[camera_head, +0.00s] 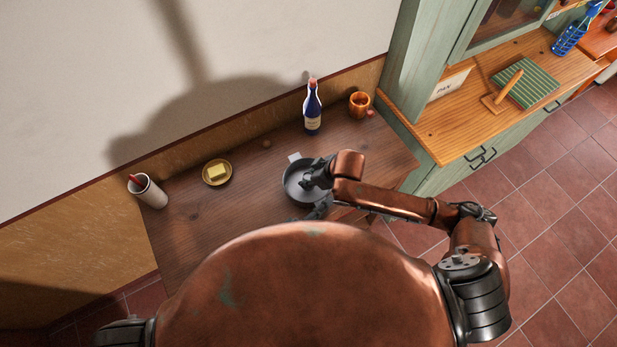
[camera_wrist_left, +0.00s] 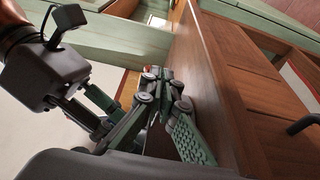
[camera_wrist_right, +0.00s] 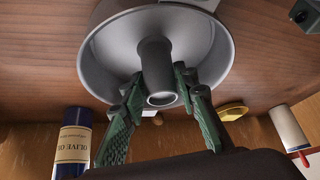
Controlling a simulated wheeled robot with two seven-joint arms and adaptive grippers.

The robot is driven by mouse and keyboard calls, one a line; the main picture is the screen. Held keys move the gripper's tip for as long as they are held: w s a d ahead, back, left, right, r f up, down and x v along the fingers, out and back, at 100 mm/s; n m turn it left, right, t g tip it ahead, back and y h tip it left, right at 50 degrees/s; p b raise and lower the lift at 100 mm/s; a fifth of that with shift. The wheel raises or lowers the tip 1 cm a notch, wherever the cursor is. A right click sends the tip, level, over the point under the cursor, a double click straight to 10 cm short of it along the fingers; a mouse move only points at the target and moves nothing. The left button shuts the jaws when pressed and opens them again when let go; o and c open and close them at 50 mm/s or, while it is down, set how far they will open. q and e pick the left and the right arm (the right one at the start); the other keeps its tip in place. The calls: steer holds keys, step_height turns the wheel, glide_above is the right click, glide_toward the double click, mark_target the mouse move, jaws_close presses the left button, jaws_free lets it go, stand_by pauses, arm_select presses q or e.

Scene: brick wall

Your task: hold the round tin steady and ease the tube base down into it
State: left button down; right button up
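The round tin (camera_head: 291,181) is a grey pan on the wooden table; it fills the top of the right wrist view (camera_wrist_right: 97,62). The dark grey tube base (camera_wrist_right: 155,60) stands up inside the tin. Its base disc is hard to make out, so I cannot tell how deep it sits. My right gripper (camera_wrist_right: 158,88) has a finger on each side of the tube and is shut on it; in the head view it is over the tin (camera_head: 314,180). My left gripper (camera_head: 317,211) is low beside the tin's near side, fingertips together (camera_wrist_left: 166,90), holding nothing visible.
A blue olive oil bottle (camera_head: 312,110) and an orange mug (camera_head: 359,103) stand behind the tin, to the right. A yellow butter dish (camera_head: 217,173) and a white cup (camera_head: 150,192) are to the left. A green cabinet (camera_head: 400,75) borders the table's right end.

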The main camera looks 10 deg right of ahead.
steer(key=o, duration=0.5)
steer(key=v, duration=1.2)
arm_select(q)
steer(key=c, duration=2.1)
jaws_free()
steer(key=shift+a, duration=0.1)
steer(key=v, duration=1.2)
